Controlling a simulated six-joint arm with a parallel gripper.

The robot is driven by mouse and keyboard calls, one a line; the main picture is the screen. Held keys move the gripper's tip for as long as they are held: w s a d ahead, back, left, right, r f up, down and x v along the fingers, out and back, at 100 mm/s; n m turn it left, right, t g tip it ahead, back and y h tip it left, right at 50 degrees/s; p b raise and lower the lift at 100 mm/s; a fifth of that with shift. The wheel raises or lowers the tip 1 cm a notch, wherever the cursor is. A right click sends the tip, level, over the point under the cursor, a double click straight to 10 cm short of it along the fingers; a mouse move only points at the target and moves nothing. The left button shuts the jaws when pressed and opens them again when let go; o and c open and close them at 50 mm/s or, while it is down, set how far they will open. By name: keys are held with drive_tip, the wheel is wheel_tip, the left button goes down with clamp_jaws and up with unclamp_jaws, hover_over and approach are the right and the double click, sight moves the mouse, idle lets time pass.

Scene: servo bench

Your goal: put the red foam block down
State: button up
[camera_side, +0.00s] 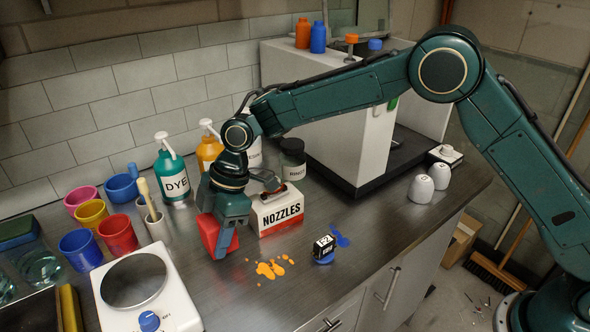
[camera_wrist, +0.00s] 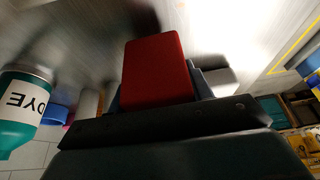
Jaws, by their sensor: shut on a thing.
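The red foam block (camera_side: 213,236) is between the jaws of my gripper (camera_side: 224,238), at the counter left of the nozzles box. In the wrist view the red block (camera_wrist: 157,72) fills the middle, in front of the dark gripper body (camera_wrist: 165,130). My gripper is shut on the block and points down. The block's lower edge is at or very near the steel counter (camera_side: 330,220); I cannot tell whether it touches. One finger hides part of the block in the side view.
The nozzles box (camera_side: 278,210) stands close to the right of my gripper. A teal dye bottle (camera_side: 172,172) is behind it, and a white scale (camera_side: 146,290) is at front left. Coloured cups (camera_side: 117,233) stand left.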

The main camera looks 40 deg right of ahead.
drive_tip(key=shift+f, duration=1.3)
drive_tip(key=shift+f, duration=0.1)
drive_tip(key=o, duration=1)
drive_tip(key=shift+c, duration=0.2)
drive_tip(key=v, duration=1.2)
